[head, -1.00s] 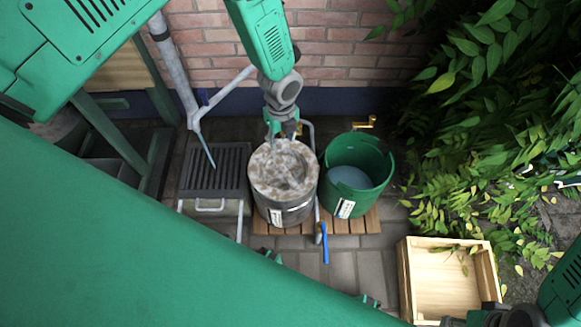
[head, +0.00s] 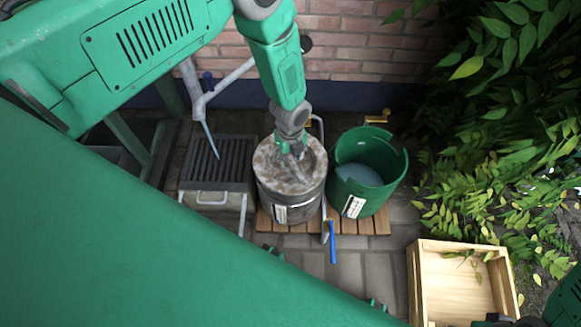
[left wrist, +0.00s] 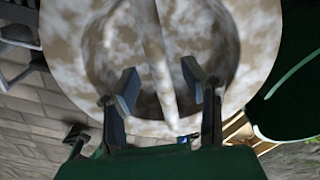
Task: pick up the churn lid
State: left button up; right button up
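The churn lid (head: 272,162) is a round, mottled white-and-brown disc on top of the grey metal churn (head: 290,203). In the left wrist view the lid (left wrist: 256,35) fills the upper middle, with a bar-like handle (left wrist: 157,60) across its recessed centre. My left gripper (head: 292,152) reaches down over the lid from above. In the left wrist view my left gripper (left wrist: 163,88) is open, one finger on each side of the bar; I see gaps to both fingers. My right gripper (head: 497,320) shows only in part at the bottom edge; its fingers cannot be made out.
A green bucket (head: 341,187) stands close to the right of the churn on a wooden slat base (head: 374,222). A dark grated box (head: 216,172) stands at left. A blue-handled lever (head: 332,243) is in front. A wooden crate (head: 417,290) is at lower right, below foliage (head: 510,130).

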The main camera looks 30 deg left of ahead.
pick_arm(q)
jog(key=shift+f, duration=0.85)
jog(key=shift+r, duration=0.1)
jog(key=shift+c, duration=0.5)
grip_shut()
jog(key=shift+w, duration=0.1)
